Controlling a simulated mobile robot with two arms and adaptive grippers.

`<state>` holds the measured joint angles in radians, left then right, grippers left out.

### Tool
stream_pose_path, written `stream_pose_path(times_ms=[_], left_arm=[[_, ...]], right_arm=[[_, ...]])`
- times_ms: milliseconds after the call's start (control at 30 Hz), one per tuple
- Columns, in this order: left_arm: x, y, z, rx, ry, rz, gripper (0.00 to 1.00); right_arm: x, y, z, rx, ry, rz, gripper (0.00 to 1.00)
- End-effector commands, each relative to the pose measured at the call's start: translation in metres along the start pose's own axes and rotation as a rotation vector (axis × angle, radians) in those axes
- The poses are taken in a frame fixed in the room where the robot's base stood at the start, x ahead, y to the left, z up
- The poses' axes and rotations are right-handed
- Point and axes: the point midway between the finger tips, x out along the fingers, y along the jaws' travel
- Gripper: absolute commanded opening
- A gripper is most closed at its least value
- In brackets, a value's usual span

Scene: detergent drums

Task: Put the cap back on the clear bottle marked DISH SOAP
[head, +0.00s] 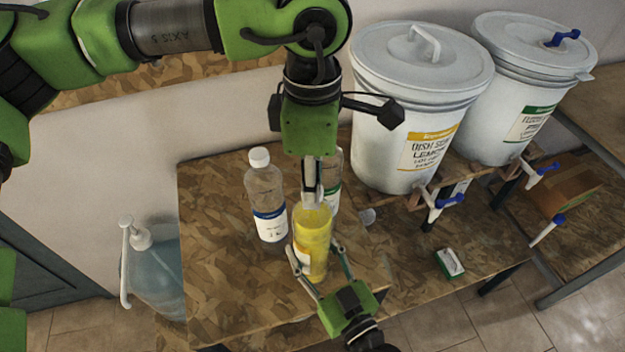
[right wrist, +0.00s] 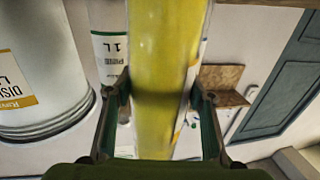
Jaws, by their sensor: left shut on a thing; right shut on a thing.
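A clear bottle (head: 312,232) full of yellow liquid stands near the middle of the wooden table; its label is too small to read. The bottle also fills the middle of the right wrist view (right wrist: 165,70). My right gripper (head: 315,247) is shut on the bottle's body, one finger on each side. My left gripper (head: 312,198) points straight down at the bottle's top and is shut on what looks like a small white cap, mostly hidden by the fingers. I cannot tell whether the cap touches the bottle's neck.
A white-capped bottle with a blue label (head: 267,200) stands close on the left. A green-labelled bottle (head: 333,180) stands just behind. White drums (head: 415,110) with blue-handled taps stand behind right. A small translucent piece (head: 367,217) and green-white box (head: 449,263) lie right. The table's front left is clear.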

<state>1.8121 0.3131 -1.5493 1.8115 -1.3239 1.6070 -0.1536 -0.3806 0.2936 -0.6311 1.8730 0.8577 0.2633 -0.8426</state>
Motion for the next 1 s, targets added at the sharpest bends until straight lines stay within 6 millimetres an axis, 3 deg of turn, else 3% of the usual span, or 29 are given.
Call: stream_pose_path(times_ms=[33,67,100,133,567,1000], left_arm=[[0.0,0.001,-0.001,-0.002,0.002,0.002,0.0],[0.0,0.001,-0.001,-0.003,0.002,0.002,0.27],[0.0,0.001,-0.001,-0.003,0.002,0.002,0.38],[0.0,0.001,-0.001,-0.003,0.002,0.002,0.42],[-0.007,0.001,0.0,-0.005,0.0,0.003,0.42],[-0.092,0.001,0.0,-0.005,-0.001,0.003,0.42]], right_arm=[[-0.001,0.0,0.001,0.0,-0.002,0.0,0.0],[-0.001,0.0,0.001,0.0,-0.002,0.0,0.0],[-0.001,0.0,0.001,0.0,-0.002,0.0,0.0],[-0.001,0.0,0.001,0.0,-0.002,0.0,0.0],[0.0,0.0,0.001,-0.001,-0.002,0.0,0.0],[0.0,0.0,0.001,-0.001,-0.002,0.0,0.0]])
